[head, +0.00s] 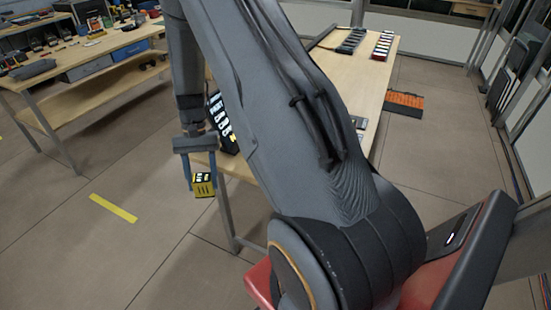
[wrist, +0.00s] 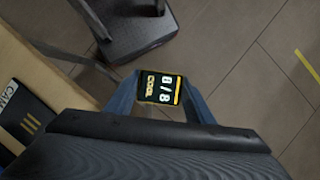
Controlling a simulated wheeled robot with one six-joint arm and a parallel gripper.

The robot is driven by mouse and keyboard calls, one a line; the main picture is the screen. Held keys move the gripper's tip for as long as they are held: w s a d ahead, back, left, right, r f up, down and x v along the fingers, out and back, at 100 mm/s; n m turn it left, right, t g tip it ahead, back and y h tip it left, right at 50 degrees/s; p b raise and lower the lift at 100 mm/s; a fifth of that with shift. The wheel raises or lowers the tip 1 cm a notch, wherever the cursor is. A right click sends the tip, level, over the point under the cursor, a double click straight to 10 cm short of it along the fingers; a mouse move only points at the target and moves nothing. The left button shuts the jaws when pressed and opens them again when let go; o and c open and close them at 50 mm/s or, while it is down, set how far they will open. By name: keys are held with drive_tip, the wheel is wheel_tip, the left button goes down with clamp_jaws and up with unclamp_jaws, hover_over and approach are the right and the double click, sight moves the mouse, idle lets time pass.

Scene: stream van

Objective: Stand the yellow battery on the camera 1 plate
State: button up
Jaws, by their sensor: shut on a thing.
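My gripper (head: 202,183) is shut on the yellow battery (head: 205,188), a small block with yellow sides and a black printed face. It holds the battery in the air off the near left edge of the long wooden table. In the wrist view the battery (wrist: 158,88) sits between the two fingertips, its black face with white and yellow print showing. A black panel with white lettering (head: 222,120) stands on the table just behind my gripper. In the wrist view a black plate marked "CAM" (wrist: 18,112) lies at the left; its number is not readable.
The long wooden table (head: 384,82) runs away behind my arm, which hides much of it. Dark and red-white racks lie at its far end. An orange-black mat (head: 405,103) is on the floor. A workbench (head: 115,45) with tools stands at the back left. Floor below my gripper is clear.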

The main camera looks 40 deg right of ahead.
drive_tip(key=s+d+r+m+t+p, duration=0.1)
drive_tip(key=s+d+r+m+t, duration=0.2)
drive_tip(key=d+m, duration=0.5)
drive_tip(key=s+d+r+m+t, duration=0.1)
drive_tip(key=d+r+m+t, duration=0.1)
drive_tip(key=d+r+m, duration=0.45)
drive_tip(key=s+d+r+m+t+p, duration=0.1)
drive_tip(key=s+d+r+m+t, duration=0.15)
drive_tip(key=d+m, duration=0.75)
drive_tip(key=shift+t+h, duration=0.25)
drive_tip(key=shift+h, duration=0.15)
drive_tip(key=f, duration=0.6)
drive_tip(key=w+f, duration=0.1)
drive_tip(key=f, duration=0.1)
drive_tip(key=shift+a+f, duration=0.2)
drive_tip(key=shift+f, duration=0.2)
drive_tip(key=shift+f, duration=0.1)
drive_tip(key=shift+f, duration=0.1)
drive_tip(key=o, duration=1.3)
drive_tip(key=shift+r, duration=0.2)
